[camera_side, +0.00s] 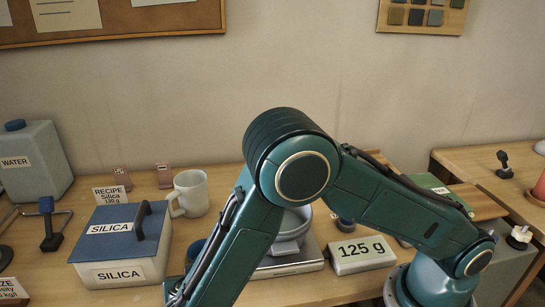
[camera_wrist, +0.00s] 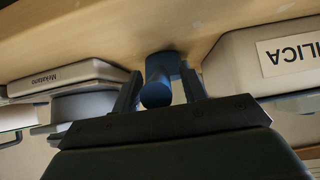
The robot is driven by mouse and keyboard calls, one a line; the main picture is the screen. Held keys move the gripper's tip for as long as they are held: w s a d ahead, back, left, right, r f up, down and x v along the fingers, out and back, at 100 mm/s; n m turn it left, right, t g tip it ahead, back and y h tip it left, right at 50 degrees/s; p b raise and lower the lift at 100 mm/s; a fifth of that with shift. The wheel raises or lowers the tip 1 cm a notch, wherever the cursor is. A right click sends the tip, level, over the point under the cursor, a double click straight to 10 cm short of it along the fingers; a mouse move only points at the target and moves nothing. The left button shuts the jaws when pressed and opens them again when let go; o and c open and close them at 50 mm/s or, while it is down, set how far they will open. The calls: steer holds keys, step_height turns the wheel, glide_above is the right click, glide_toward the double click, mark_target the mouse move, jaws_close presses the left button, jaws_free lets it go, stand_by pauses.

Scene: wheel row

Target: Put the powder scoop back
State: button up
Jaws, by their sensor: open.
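In the wrist view, the two fingers of my gripper (camera_wrist: 160,88) stand apart, one on each side of a blue cylinder (camera_wrist: 157,92) that looks like the powder scoop's handle. I cannot tell whether either finger touches it. In the side view, a blue round piece (camera_side: 195,250) shows between the silica box (camera_side: 121,272) and my arm, probably the same object. My gripper is hidden or out of frame there. The silica box has a blue lid (camera_side: 118,232) with a dark handle, and the lid is on.
The scale (camera_side: 290,265) carries a grey bowl (camera_side: 290,232), partly behind my arm, and its display (camera_side: 362,254) reads 125 g. A recipe card (camera_side: 109,195), a mug (camera_side: 188,192), a water jug (camera_side: 35,165) and a blue-handled tool by a wire stand (camera_side: 50,225) surround the box.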

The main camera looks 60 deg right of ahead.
steer(key=shift+r, duration=0.1)
steer(key=shift+s+a+r, duration=0.25)
steer(key=shift+a+r, duration=0.05)
steer(key=shift+r, duration=0.1)
steer(key=v, duration=1.1)
steer(key=shift+d, duration=0.1)
